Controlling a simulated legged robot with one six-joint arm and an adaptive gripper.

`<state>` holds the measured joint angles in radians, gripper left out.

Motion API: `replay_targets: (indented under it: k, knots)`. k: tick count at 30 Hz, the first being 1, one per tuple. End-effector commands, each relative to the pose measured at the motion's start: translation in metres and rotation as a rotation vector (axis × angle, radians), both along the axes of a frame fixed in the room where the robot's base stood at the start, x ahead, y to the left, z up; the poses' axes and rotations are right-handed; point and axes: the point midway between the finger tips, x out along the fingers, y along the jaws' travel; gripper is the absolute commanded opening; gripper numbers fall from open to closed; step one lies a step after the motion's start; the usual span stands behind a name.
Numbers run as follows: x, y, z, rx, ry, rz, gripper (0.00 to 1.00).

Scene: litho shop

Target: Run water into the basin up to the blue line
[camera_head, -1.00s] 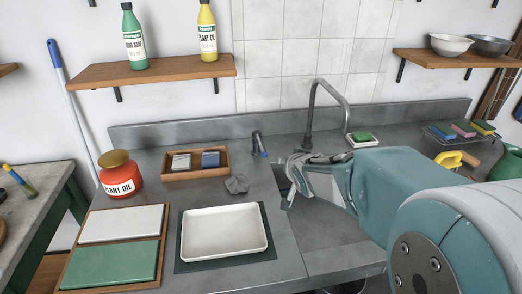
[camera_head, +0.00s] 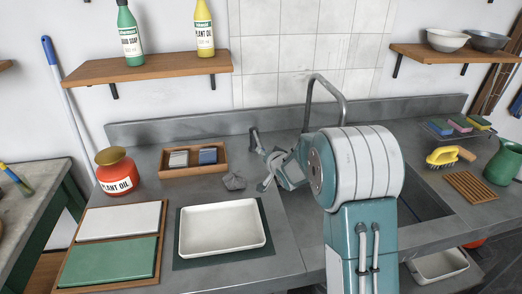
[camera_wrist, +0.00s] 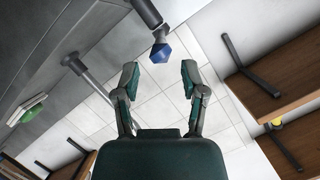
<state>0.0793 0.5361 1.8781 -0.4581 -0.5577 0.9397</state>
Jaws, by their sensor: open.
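The grey gooseneck tap (camera_head: 345,98) rises behind the sink; no water shows under the part I see. A small lever post (camera_head: 254,139) stands left of it. Its blue faceted knob (camera_wrist: 160,52) shows in the wrist view, just beyond and between my fingertips, apart from both. My gripper (camera_head: 265,169) is open and empty, beside the lever; it also shows in the wrist view (camera_wrist: 159,78). The sunken basin (camera_head: 428,203) is mostly hidden behind my arm.
A white tray (camera_head: 222,228) lies in front. A yellow brush (camera_head: 442,157), wooden rack (camera_head: 471,187) and green jug (camera_head: 503,162) are right of the basin.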

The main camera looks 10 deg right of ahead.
Motion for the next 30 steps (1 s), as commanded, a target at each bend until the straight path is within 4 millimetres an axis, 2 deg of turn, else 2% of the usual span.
replay_targets:
  k: [3,9,19,20,21,23,30]
  knots:
    - [0.02,0.003,-0.007,0.0,0.0,0.0,0.55]
    - [0.04,0.007,-0.014,0.0,0.0,0.0,0.55]
    - [0.044,0.007,-0.015,0.0,0.0,0.0,0.55]
    - [0.044,0.007,-0.015,0.0,0.0,0.0,0.46]
    - [0.044,0.007,-0.015,0.0,0.0,0.0,0.28]
    - [0.043,0.007,-0.015,0.0,0.0,0.0,0.01]
    - [0.044,0.007,-0.015,-0.001,0.0,-0.002,0.0]
